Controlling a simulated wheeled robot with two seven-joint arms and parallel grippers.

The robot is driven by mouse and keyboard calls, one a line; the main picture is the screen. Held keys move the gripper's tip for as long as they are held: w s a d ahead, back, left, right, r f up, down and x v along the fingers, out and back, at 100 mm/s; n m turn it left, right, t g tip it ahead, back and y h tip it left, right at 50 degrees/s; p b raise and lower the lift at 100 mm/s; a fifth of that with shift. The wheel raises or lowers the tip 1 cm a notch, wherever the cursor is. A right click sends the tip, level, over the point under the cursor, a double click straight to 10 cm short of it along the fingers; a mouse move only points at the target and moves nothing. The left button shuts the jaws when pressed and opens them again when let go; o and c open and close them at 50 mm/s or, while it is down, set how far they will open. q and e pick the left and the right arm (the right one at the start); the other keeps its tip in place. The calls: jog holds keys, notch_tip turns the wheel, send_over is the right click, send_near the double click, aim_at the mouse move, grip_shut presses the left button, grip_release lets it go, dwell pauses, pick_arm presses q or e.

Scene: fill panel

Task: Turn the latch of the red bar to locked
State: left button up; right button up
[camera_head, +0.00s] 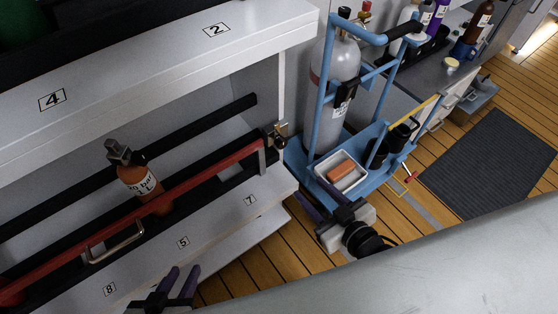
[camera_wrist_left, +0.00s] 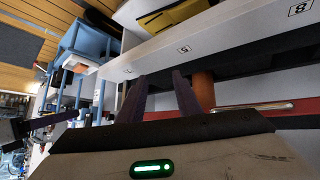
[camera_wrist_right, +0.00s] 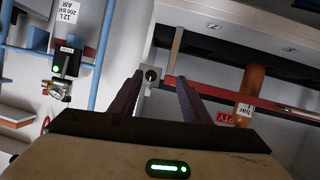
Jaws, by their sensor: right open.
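The red bar (camera_head: 190,182) runs across the front of the shelf bay, with a metal handle (camera_head: 117,247) on it. The latch (camera_head: 279,136) is a small metal piece on the post at the bar's right end. In the right wrist view the latch (camera_wrist_right: 151,76) shows as a pale plate with a dark round knob, ahead of and between the fingertips. My right gripper (camera_head: 318,198) is open and empty, apart from the latch, beside the blue cart. My left gripper (camera_head: 180,270) is open and empty in front of the shelf edge, below the bar.
An orange cylinder (camera_head: 140,182) stands behind the bar. A blue cart (camera_head: 326,62) with a grey gas cylinder (camera_head: 338,95) and a white tray (camera_head: 341,161) holding an orange block stands close to the latch on the right. The wooden floor before the shelf is clear.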

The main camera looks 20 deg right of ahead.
aim_at(283, 145)
jog(key=w+n+t+b, duration=0.1)
jog(key=w+b, duration=0.2)
jog(key=w, duration=0.2)
jog(key=w+a+t+y+b, duration=0.1)
jog(key=w+b, duration=0.1)
jog(key=w, duration=0.2)
jog(key=w+a+f+n+t+y+b, duration=0.1)
jog(key=w+b, duration=0.2)
jog(key=w, duration=0.2)
jog(key=shift+w+a+n+t+b, duration=0.15)
jog(key=shift+w+n+t+b, duration=0.15)
jog(key=shift+t, duration=0.1)
jog(key=shift+w+a+r, duration=0.1)
jog(key=shift+w+a, duration=0.1)
jog(key=shift+w, duration=0.35)
pick_arm(q)
notch_tip(283, 145, down, 7)
jog(key=d, duration=0.1)
jog(key=shift+t, duration=0.3)
jog(key=shift+w+d+r, duration=0.1)
jog(key=shift+w+r, duration=0.05)
pick_arm(e)
jog(key=c, duration=1)
pick_arm(q)
jog(key=shift+w, duration=0.1)
pick_arm(e)
jog(key=shift+c, duration=0.2)
